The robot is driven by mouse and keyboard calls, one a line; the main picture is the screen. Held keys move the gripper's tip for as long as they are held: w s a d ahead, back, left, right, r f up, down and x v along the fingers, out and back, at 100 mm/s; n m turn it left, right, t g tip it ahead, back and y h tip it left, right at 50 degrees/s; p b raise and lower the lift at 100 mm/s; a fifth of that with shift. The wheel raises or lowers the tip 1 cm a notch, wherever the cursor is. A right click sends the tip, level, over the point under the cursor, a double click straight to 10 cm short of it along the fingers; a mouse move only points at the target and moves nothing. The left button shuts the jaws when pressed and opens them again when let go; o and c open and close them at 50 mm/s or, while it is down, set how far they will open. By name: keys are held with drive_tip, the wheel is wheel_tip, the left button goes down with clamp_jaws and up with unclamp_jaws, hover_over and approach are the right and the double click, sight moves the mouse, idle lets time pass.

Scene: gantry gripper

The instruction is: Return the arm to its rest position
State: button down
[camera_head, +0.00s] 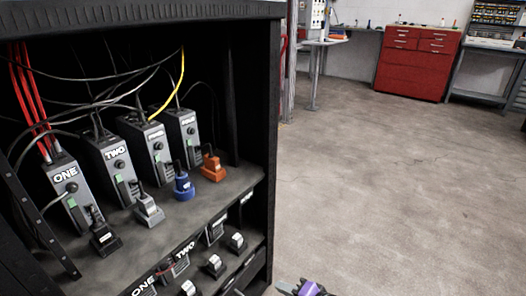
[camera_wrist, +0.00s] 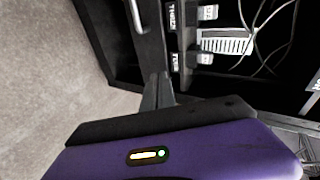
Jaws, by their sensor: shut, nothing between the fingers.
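My gripper (camera_wrist: 158,88) shows in the wrist view as a purple housing with dark fingers. The fingers look shut and hold nothing. They point toward the cabinet's dark frame, and I cannot tell the distance to it. In the head view only a small purple and grey part of my arm end (camera_head: 308,289) shows at the bottom edge, right of the cabinet and over the floor. The rest of my arm is out of view there.
A black open cabinet (camera_head: 272,120) fills the left of the head view. It holds labelled grey boxes (camera_head: 110,158), cables, and black, grey, blue (camera_head: 184,187) and orange (camera_head: 212,168) plugs. Concrete floor (camera_head: 400,190) is clear at right. A red tool chest (camera_head: 415,65) stands far back.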

drive_tip(key=d+r+t+h, duration=0.3)
drive_tip(key=d, duration=0.3)
drive_tip(key=s+d+r+n+t+h, duration=0.1)
drive_tip(key=s+d+r+t+h, duration=0.15)
drive_tip(key=s, duration=0.45)
drive_tip(key=s+d+r+n+t+h, duration=0.1)
drive_tip(key=s+d+r+h, duration=0.1)
drive_tip(key=s+d, duration=0.3)
drive_tip(key=s+r+n+h, duration=0.1)
drive_tip(key=s+r+n, duration=0.35)
drive_tip(key=s, duration=1.05)
drive_tip(key=s+r+n, duration=0.1)
drive_tip(key=s+r, duration=0.6)
drive_tip(key=s, duration=0.8)
wheel_tip(320, 180, up, 29)
drive_tip(key=p, duration=2.8)
drive_tip(key=shift+d+f, duration=0.15)
drive_tip(key=shift+f, duration=0.05)
drive_tip(key=shift+m, duration=0.25)
